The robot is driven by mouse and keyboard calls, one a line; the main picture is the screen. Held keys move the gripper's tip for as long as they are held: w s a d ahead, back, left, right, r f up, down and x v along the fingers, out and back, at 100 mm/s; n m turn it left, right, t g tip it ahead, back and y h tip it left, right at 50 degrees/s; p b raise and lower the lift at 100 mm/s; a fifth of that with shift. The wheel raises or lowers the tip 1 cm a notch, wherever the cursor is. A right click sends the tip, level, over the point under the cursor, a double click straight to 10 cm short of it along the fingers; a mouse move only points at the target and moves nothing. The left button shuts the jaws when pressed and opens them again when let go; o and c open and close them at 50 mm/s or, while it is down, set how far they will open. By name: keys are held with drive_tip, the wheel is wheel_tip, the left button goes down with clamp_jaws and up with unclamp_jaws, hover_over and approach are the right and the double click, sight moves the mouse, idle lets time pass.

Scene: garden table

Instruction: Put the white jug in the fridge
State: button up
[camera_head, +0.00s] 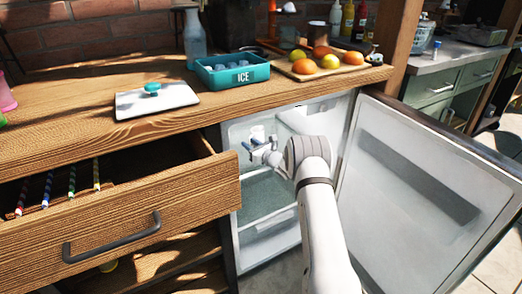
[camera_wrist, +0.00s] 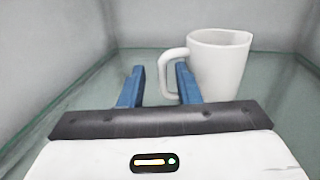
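The white jug (camera_wrist: 222,66) stands upright on a glass shelf inside the fridge in the wrist view. Its handle points left. In the head view the jug (camera_head: 257,131) shows small, just behind my gripper (camera_head: 257,147). In the wrist view my gripper (camera_wrist: 160,85) has its two blue fingers apart, with a clear gap between them. The right finger overlaps the lower part of the handle, and part of the handle shows in the gap. I cannot tell whether they touch. The fridge (camera_head: 233,215) is open, its door (camera_head: 405,200) swung out to the right.
An open wooden drawer (camera_head: 150,220) with coloured pens juts out left of the fridge. On the counter above are a white lid (camera_head: 157,101), a teal ice box (camera_head: 232,76) and a fruit board (camera_head: 340,70). The shelf left of the jug is clear.

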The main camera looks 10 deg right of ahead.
drive_tip(key=p+v, duration=0.2)
drive_tip(key=v, duration=0.7)
drive_tip(key=shift+s+d+r, duration=0.15)
drive_tip(key=shift+s+d, duration=0.05)
drive_tip(key=shift+s, duration=0.1)
drive_tip(key=shift+s+d, duration=0.25)
drive_tip(key=shift+s, duration=0.25)
